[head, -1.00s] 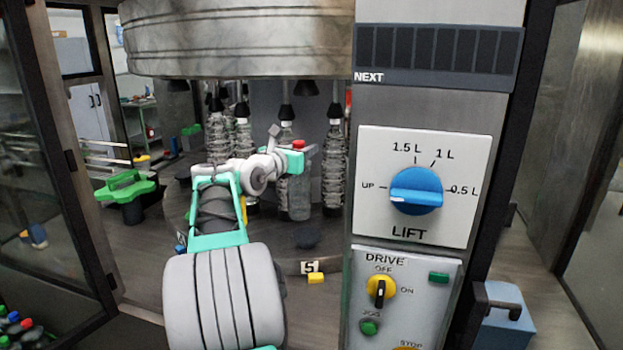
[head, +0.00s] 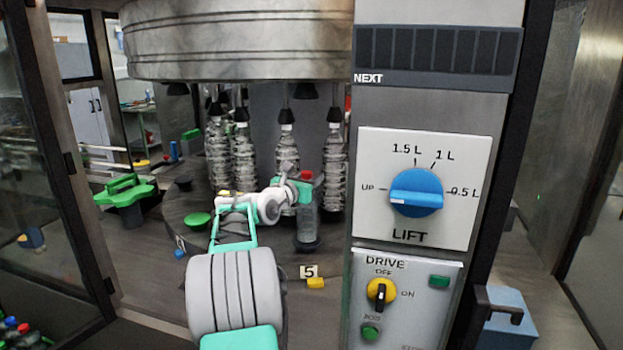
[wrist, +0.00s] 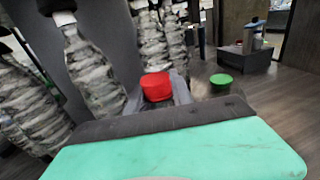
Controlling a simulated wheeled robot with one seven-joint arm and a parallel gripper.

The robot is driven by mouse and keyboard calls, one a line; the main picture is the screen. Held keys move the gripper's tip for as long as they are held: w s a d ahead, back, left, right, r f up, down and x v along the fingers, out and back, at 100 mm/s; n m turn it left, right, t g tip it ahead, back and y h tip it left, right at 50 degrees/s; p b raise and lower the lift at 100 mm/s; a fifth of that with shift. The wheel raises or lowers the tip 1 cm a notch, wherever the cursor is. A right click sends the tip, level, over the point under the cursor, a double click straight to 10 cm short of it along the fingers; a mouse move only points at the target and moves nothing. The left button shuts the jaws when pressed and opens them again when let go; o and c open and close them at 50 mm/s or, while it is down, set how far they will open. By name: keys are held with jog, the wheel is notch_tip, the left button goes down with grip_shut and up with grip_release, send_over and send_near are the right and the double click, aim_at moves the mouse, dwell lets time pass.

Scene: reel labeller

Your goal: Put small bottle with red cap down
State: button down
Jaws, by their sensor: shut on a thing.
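The small bottle with red cap (head: 306,222) is clear and upright in the head view, in front of the hanging bottles. Its red cap (wrist: 156,87) shows in the wrist view just beyond the dark edge of my gripper. My gripper (head: 304,193) is shut on the bottle's upper part, below the cap. The bottle's base is over or on a dark round pad (head: 308,247) at the front of the turntable; I cannot tell whether it touches. The fingertips are mostly hidden in the wrist view.
Several large wrinkled bottles (head: 335,165) hang close behind, under the metal drum (head: 235,45). The control panel (head: 405,215) stands close on the right. A green round pad (head: 197,222) lies to the left. A yellow block (head: 316,283) and a "5" tag (head: 309,271) are in front.

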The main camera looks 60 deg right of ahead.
jog(key=c, duration=1.1)
grip_release()
jog(key=shift+f, duration=0.1)
jog(key=a+b, duration=0.1)
jog(key=a, duration=0.3)
jog(key=a+b, duration=0.1)
jog(key=a, duration=0.3)
jog(key=a+b, duration=0.1)
jog(key=a, duration=0.3)
jog(key=shift+w+r, duration=0.4)
